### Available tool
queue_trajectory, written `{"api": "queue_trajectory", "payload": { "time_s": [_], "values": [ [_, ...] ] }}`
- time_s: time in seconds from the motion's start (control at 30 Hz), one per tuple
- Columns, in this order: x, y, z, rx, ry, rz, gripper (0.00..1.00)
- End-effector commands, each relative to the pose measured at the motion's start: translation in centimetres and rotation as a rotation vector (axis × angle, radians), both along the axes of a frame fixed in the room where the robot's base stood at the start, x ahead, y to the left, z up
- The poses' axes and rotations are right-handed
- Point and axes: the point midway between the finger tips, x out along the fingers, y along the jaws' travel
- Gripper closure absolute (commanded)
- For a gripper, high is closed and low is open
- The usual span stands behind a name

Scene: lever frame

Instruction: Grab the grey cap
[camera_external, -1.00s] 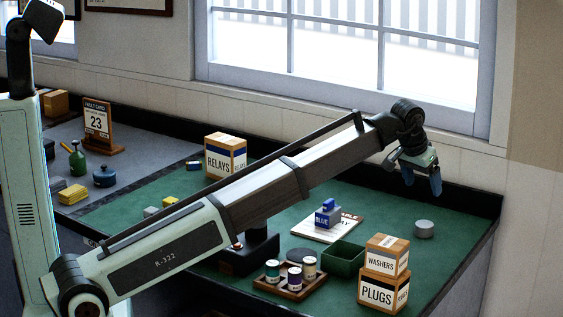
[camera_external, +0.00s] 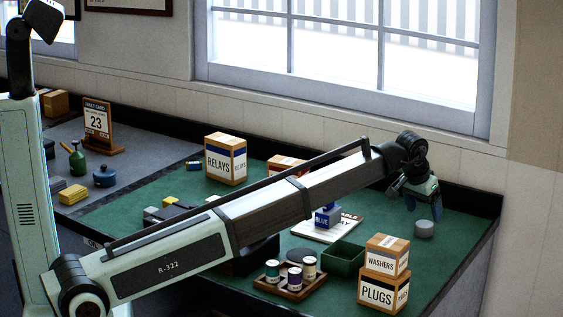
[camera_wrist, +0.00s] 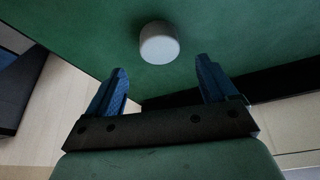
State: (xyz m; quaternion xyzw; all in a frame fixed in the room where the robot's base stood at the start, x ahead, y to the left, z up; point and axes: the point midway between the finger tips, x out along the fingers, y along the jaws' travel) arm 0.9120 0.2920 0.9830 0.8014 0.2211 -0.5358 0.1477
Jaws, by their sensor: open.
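The grey cap (camera_external: 424,229) is a short round cylinder on the green mat, near the right end of the table. In the wrist view the cap (camera_wrist: 159,43) lies beyond my fingertips, roughly centred between them. My gripper (camera_external: 424,203) is just above and beside the cap in the external view, apart from it. In the wrist view my gripper (camera_wrist: 160,75) has two blue fingers spread wide with nothing between them.
Boxes marked washers (camera_external: 387,255) and plugs (camera_external: 383,290) are stacked in front of the cap. A green open bin (camera_external: 345,259) and a blue block (camera_external: 327,215) on a card stand to the left. The table's dark raised back edge (camera_external: 475,198) runs behind the cap.

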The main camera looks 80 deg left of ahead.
Motion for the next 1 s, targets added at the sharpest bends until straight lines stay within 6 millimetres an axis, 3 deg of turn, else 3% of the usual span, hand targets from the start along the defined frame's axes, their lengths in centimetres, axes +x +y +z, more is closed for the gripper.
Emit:
{"api": "queue_trajectory", "payload": {
  "time_s": [0.3, 0.57, 1.0],
  "values": [
    [0.8, 0.7, -3.8, 0.000, 0.000, 0.000, 0.14],
    [0.9, 0.7, -4.2, 0.001, -0.001, 0.000, 0.14],
    [0.9, 0.7, -4.2, 0.001, -0.001, 0.000, 0.54]
  ]
}}
